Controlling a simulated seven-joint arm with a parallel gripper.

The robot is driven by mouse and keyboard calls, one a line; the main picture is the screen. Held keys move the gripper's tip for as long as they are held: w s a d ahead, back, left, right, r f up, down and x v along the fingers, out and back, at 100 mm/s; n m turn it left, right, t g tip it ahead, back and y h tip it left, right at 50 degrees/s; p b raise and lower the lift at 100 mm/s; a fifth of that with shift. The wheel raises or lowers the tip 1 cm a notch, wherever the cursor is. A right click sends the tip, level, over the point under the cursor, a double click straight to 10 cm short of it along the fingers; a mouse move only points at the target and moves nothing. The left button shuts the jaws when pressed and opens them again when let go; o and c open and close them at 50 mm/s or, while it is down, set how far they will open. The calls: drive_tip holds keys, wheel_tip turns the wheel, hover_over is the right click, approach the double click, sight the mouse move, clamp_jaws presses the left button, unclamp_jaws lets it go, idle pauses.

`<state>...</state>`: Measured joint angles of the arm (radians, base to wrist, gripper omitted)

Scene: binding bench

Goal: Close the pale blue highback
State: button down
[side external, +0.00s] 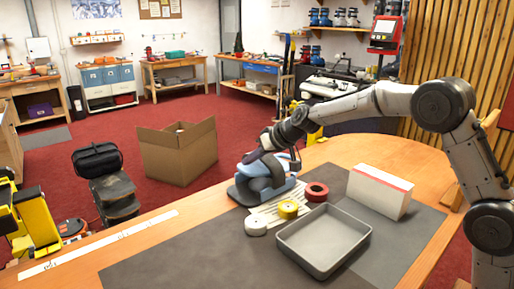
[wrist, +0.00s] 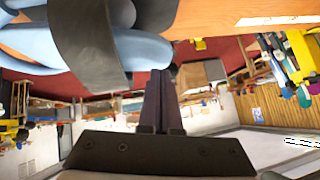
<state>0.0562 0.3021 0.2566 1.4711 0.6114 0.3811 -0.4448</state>
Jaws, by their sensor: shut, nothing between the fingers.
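The pale blue binding (side external: 245,192) stands on the bench's grey mat (side external: 180,252), with a dark grey strap or pad across it. Its pale blue highback (side external: 284,163) seems to be the upper curved part, partly hidden behind my arm. My gripper (side external: 247,159) is shut and empty, at the upper left of the binding. In the wrist view the shut fingertips (wrist: 160,75) are close beside a rounded pale blue part (wrist: 145,48) and the dark grey strap (wrist: 88,42). I cannot tell whether they touch, nor exactly how far the highback is tilted.
A grey tray (side external: 322,268) and a white box (side external: 378,192) stand to the right. A ruler (side external: 95,246) lies along the left edge. The mat's front left is clear.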

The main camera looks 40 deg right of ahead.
sight(248, 171)
drive_tip(key=shift+a+f, duration=0.3)
drive_tip(key=shift+f, duration=0.2)
drive_tip(key=shift+a+f, duration=0.15)
drive_tip(key=shift+f, duration=0.4)
drive_tip(key=shift+a+f, duration=0.15)
drive_tip(key=shift+f, duration=0.4)
drive_tip(key=shift+f, duration=0.2)
